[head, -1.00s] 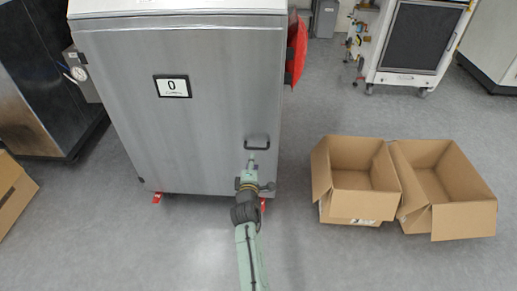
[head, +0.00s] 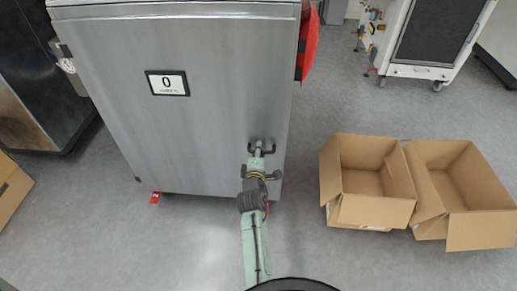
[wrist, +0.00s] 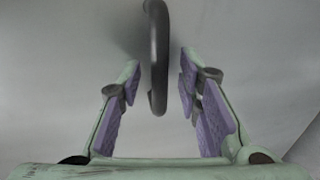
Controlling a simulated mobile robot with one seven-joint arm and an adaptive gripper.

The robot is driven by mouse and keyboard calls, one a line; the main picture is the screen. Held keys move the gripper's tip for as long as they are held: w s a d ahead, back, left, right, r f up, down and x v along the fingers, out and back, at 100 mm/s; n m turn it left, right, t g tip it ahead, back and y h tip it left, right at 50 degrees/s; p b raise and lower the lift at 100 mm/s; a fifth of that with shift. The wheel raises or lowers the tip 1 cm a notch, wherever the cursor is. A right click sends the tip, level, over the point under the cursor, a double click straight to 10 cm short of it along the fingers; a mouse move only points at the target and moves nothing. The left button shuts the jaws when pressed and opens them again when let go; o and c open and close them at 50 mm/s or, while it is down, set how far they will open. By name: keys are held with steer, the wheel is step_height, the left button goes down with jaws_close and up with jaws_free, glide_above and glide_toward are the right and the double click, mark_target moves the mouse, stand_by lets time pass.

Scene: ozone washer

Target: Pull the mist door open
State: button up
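My gripper (head: 259,150) is at the handle. In the wrist view my gripper (wrist: 158,80) is open, with one purple-padded finger on each side of the bar. Gaps show between the pads and the bar, so neither finger touches it.
Two open cardboard boxes (head: 345,210) (head: 459,228) stand on the floor right of the cabinet. Another box (head: 12,190) is at the left edge. A red item (head: 308,45) hangs on the cabinet's right side. The grey floor in front is mostly clear.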

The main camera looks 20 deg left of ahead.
steer(key=shift+r, duration=0.1)
jaws_close()
stand_by(0.8)
